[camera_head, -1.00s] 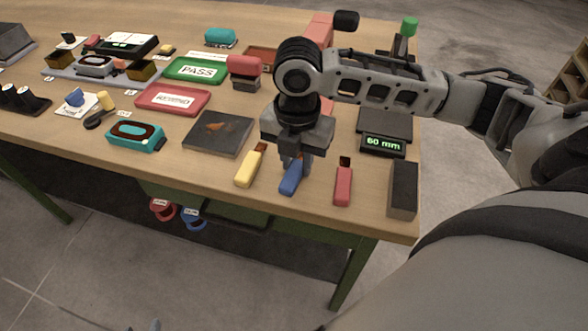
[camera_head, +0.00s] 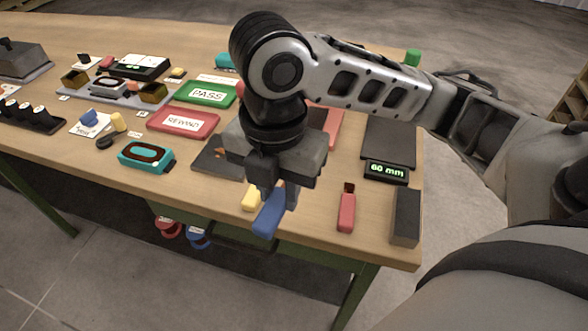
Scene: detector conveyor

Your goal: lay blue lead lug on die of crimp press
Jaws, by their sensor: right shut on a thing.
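My right gripper (camera_head: 276,193) is shut on the blue lead lug (camera_head: 267,220). It holds the lug tilted, blue end toward the front, raised over the front part of the table. The yellow lead lug (camera_head: 251,198) lies behind it and is partly covered. The red lead lug (camera_head: 347,208) lies to the right on the table. A red part (camera_head: 328,126), which may belong to the crimp press, shows just right of my gripper. The rest of the press and its die are hidden behind my right arm. My left gripper is not in view.
A dark block (camera_head: 405,215) stands at the front right corner, near the "60 mm" display (camera_head: 386,171). The red rework tray (camera_head: 184,122), green PASS tray (camera_head: 206,94) and teal detector (camera_head: 147,156) are to the left. A dark plate (camera_head: 212,160) lies partly behind my gripper.

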